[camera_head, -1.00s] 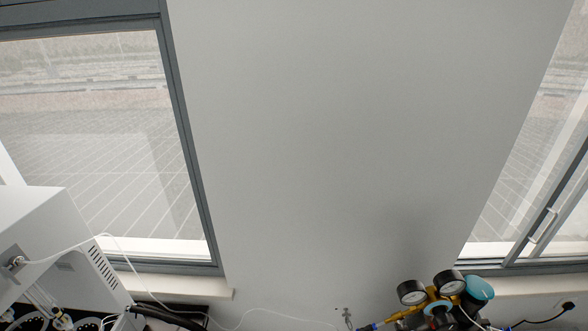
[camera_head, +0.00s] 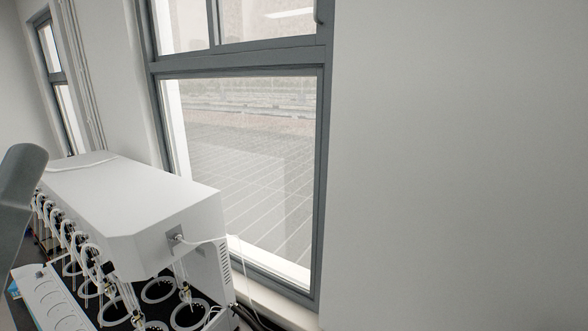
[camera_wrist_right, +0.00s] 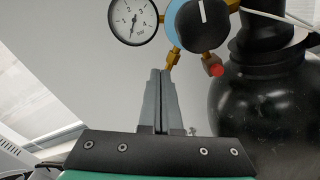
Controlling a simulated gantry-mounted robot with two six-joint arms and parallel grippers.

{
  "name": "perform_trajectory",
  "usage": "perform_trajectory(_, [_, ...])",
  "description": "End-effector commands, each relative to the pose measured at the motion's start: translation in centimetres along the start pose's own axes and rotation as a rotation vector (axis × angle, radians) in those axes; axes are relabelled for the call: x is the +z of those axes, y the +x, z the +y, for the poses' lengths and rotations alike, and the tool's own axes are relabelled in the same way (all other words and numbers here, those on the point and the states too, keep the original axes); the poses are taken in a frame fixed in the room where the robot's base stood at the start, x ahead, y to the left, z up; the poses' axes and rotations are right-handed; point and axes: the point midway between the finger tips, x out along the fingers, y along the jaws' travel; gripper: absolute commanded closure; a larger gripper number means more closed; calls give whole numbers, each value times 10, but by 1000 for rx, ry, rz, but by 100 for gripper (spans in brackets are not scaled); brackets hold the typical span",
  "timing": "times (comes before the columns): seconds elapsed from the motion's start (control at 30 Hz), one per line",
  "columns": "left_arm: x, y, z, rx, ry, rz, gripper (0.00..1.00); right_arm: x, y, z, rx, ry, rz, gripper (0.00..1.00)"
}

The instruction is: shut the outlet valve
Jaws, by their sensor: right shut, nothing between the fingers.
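In the right wrist view, my right gripper (camera_wrist_right: 160,73) is shut and empty. Its grey fingertips point up, just below a brass fitting (camera_wrist_right: 173,58) under the regulator; I cannot tell whether they touch it. The regulator has a round black knob with a white line and a blue body (camera_wrist_right: 204,24). A pressure gauge (camera_wrist_right: 133,21) is to its left. A small red knob (camera_wrist_right: 216,70) on a copper-coloured stem is to the right of the fingertips. I cannot tell for certain which part is the outlet valve. The head view shows neither gripper nor the regulator.
A black gas cylinder (camera_wrist_right: 265,110) stands close to the right of the gripper. In the head view, a white distiller (camera_head: 150,210) with tubes and several round heaters stands by a window (camera_head: 245,170).

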Motion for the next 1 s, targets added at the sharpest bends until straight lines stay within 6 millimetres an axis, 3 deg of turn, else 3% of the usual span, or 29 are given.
perform_trajectory(1.0, [8, -9, 0, 0, 0, 0, 56, -9, 0, -2, 1, 1, -1, 100])
